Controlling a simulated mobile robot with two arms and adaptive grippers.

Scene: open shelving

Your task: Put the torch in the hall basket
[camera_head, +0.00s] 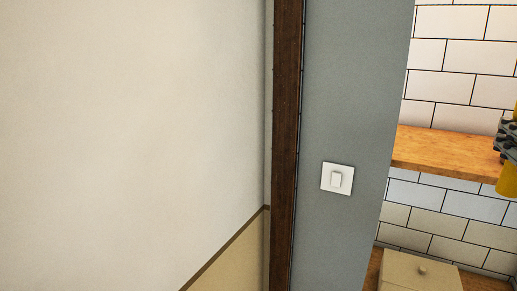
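At the right edge of the head view, a dark grey gripper (507,138), which I take for my right one, is cut off by the frame. A yellow object (507,180), apparently the torch, shows above and below its dark fingers, so the gripper appears shut on it. The yellow object hangs in front of the wooden shelf and the tiles, clear of them. Most of it is out of frame. My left gripper is not in view. No hall basket is in view.
A dark wooden upright (286,145) stands beside a grey wall end (347,90) with a white switch (337,179). A wooden shelf (440,153) runs along a tiled wall at right. A pale wall fills the left.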

